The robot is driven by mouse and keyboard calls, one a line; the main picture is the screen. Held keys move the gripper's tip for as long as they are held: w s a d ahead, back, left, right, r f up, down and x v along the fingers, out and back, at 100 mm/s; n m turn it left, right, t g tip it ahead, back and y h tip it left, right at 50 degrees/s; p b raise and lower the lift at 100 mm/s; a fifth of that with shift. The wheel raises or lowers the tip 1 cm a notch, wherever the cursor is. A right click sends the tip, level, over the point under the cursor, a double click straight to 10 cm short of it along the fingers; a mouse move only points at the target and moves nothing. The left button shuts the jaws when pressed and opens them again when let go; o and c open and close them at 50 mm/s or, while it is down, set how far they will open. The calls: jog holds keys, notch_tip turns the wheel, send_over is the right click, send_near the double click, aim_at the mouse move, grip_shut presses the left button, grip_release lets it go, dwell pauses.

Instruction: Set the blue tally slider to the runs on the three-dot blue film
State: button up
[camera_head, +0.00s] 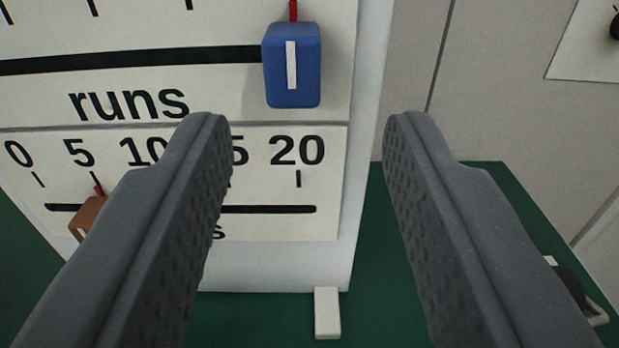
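The blue tally slider (309,65) is a blue block with a white stripe and a red pointer above it. It sits at the right end of a black slot on the white tally board (270,268), beside the word "runs". The numbers of its scale are out of view above. My gripper (305,135) is open and empty, with its two grey fingers spread below and to either side of the blue slider. The fingers are not touching it. The three-dot blue film is not in view.
A brown slider (88,218) with a red pointer sits near 5 on a lower 0 to 20 scale, partly behind my left finger. A white block (327,313) stands at the board's foot on a green surface (372,270). A dark object (570,285) lies at right.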

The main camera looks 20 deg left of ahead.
jog(key=v, duration=0.9)
jog(key=shift+s+d+p, duration=0.15)
jog(key=shift+s+p, duration=0.2)
jog(key=shift+p, duration=0.1)
jog(key=s+d+r+m+h, duration=0.1)
jog(key=s+d+r+h, duration=0.15)
jog(key=r, duration=1.05)
jog(key=s+d+r+m+h, duration=0.1)
jog(key=d+r+h, duration=0.2)
jog(key=r, duration=1)
jog(key=s+a+r+m+g, duration=0.1)
jog(key=s+a+r, duration=0.1)
jog(key=s+r, duration=1.8)
jog(key=s, duration=0.2)
jog(key=shift+s+a+m+g, duration=0.3)
jog(key=shift+s+a+g, duration=0.05)
jog(key=shift+a+g, duration=0.05)
